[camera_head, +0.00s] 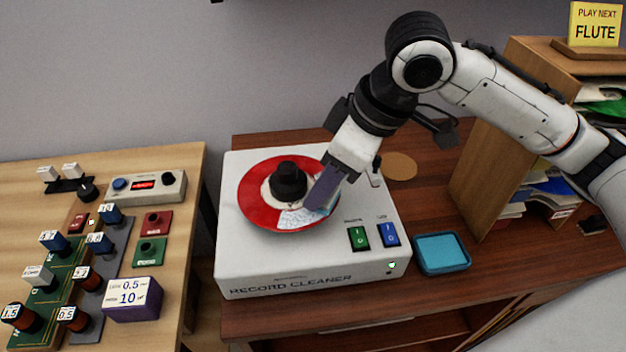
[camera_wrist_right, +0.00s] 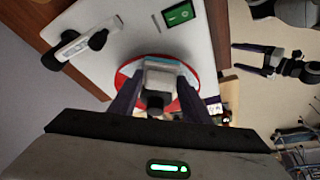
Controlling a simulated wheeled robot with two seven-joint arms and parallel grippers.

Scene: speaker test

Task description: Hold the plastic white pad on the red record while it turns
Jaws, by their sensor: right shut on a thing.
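The red record (camera_head: 257,206) lies flat on the white record cleaner (camera_head: 290,270), with a black knob (camera_head: 288,180) at its centre. My right gripper (camera_head: 318,205) reaches down over the record's front right part. In the right wrist view its fingers (camera_wrist_right: 160,97) are shut on a pale block with a dark knob, seemingly the white pad (camera_wrist_right: 163,76). The fingers largely hide it in the head view, so contact with the record is unclear. A whitish patch (camera_head: 296,218) shows on the record beside the fingers. My left gripper (camera_wrist_right: 236,59) is open and empty, away from the cleaner.
Green (camera_head: 358,237) and blue (camera_head: 388,234) switches sit on the cleaner's front right. A blue tray (camera_head: 442,252) and round coaster (camera_head: 399,166) lie to the right. A wooden shelf (camera_head: 487,160) stands farther right. Left, a separate table (camera_head: 185,200) holds electronic parts.

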